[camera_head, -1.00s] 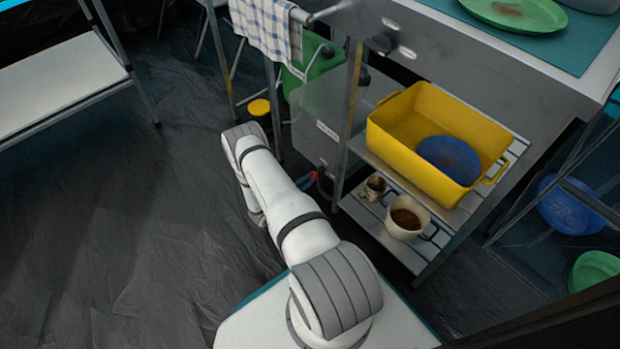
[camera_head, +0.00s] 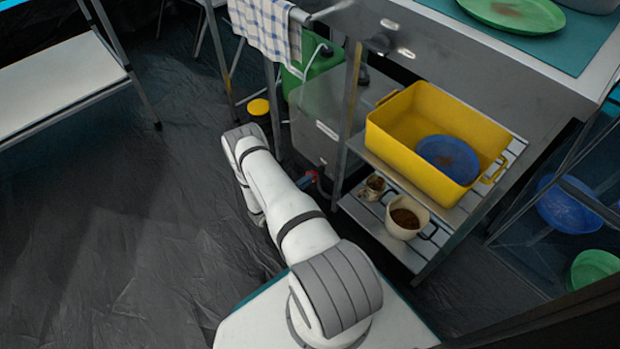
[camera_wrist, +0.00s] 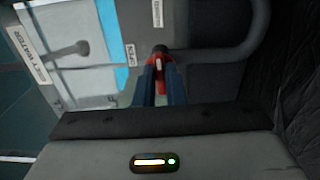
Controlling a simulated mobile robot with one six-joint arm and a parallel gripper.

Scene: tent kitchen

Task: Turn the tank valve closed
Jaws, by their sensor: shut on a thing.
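The grey tank (camera_head: 318,112) stands under the counter, with a white label on its front. Its valve has a red handle (camera_wrist: 159,66) on a dark stem, seen at the middle of the wrist view; a bit of red also shows low on the tank in the head view (camera_head: 314,175). My gripper (camera_wrist: 158,76) has its two dark blue fingers shut on the red handle, one finger on each side. In the head view, my gripper (camera_head: 304,182) is mostly hidden behind my arm. The fingers hide part of the handle, so its exact angle is hard to tell.
A counter leg (camera_head: 349,115) stands close by. The dark floor (camera_head: 130,240) at left is clear.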

